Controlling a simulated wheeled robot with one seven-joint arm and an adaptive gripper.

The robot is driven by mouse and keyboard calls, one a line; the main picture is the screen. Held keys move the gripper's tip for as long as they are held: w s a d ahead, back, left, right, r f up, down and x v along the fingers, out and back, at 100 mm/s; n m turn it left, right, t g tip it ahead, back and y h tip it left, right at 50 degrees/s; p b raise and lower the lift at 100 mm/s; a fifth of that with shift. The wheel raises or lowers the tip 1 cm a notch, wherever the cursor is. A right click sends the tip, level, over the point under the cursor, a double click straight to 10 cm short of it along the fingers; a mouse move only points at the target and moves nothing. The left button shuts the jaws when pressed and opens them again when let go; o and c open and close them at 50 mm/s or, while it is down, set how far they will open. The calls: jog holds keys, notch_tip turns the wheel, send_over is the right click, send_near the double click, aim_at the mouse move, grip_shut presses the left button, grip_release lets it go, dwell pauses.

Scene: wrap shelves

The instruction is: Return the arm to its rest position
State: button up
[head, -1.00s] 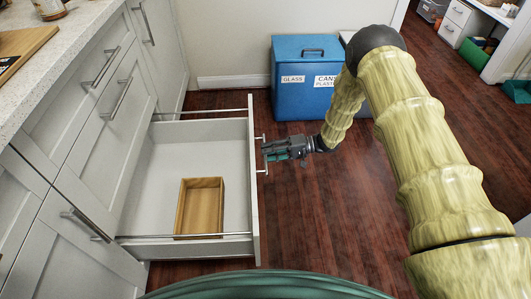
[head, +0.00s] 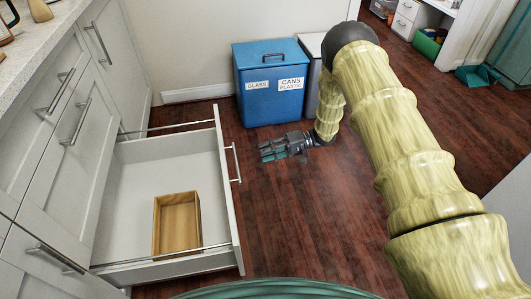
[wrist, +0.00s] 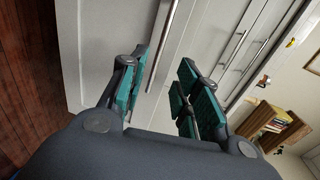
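My gripper (head: 268,151) hangs at the end of my arm, above the dark wood floor and to the right of the open drawer's front. In the wrist view its two teal-padded fingers (wrist: 165,75) stand apart with nothing between them, so it is open and empty. The open drawer (head: 125,190) is white, with a bar handle (head: 236,162) on its front. The gripper shows a gap from this handle in the head view. My arm is bent, reaching forward and down on the right side of the head view.
A small wooden box (head: 178,224) lies in the drawer. A blue recycling bin (head: 270,100) stands behind the gripper, a grey bin (head: 312,70) beside it. White cabinets and a counter (head: 45,40) line the left. The floor (head: 310,215) right of the drawer is clear.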

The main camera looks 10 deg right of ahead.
jog(key=shift+f, duration=0.1)
jog(key=s+d+f+m+t+h, duration=0.3)
jog(key=s+f+t+h, duration=0.55)
jog(key=s+f, duration=0.6)
jog(key=s+d+r+n+g+h, duration=0.1)
jog(key=s+d+g+h, duration=0.15)
jog(key=s, duration=0.85)
jog(key=s+d+g+h, duration=0.2)
jog(key=s+g, duration=0.1)
jog(key=s, duration=0.7)
jog(key=s+d+r+n+g+h, duration=0.1)
jog(key=s+d+g+h, duration=0.15)
jog(key=s, duration=0.85)
notch_tip(320, 180, up, 26)
jog(key=p, duration=2.6)
jog(key=shift+w+a+p, duration=0.2)
jog(key=shift+w+p, duration=0.1)
jog(key=shift+p, duration=0.05)
